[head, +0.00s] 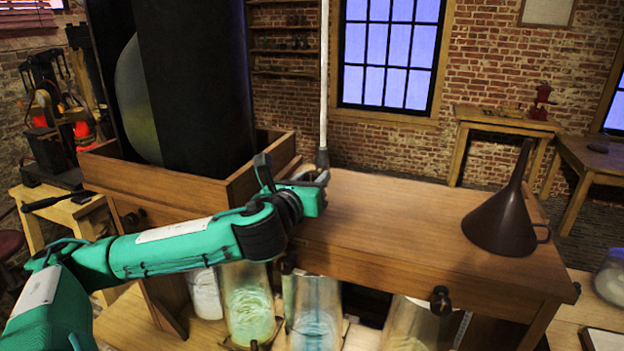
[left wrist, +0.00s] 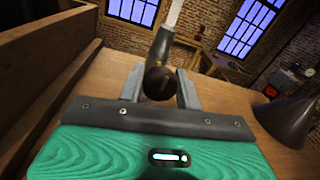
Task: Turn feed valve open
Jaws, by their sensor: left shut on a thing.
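The feed valve, a dark lever with a round knob end (left wrist: 159,83), sits at the foot of a pale upright pipe (head: 324,75) at the back of the wooden bench top. In the left wrist view the knob is between my two grey fingers, and the pipe (left wrist: 174,14) rises behind it. My left gripper (head: 314,180) is shut on this valve handle. In the head view the gripper largely hides the handle; the dark pipe foot (head: 322,158) shows just above it. I cannot tell how far the valve is turned. My right gripper is not in view.
A brown funnel (head: 502,225) stands on the bench top (head: 400,225) at the right. A wooden box (head: 240,188) with a tall dark panel (head: 195,80) stands at the left. Glass jars (head: 250,305) stand below the bench. The bench's middle is clear.

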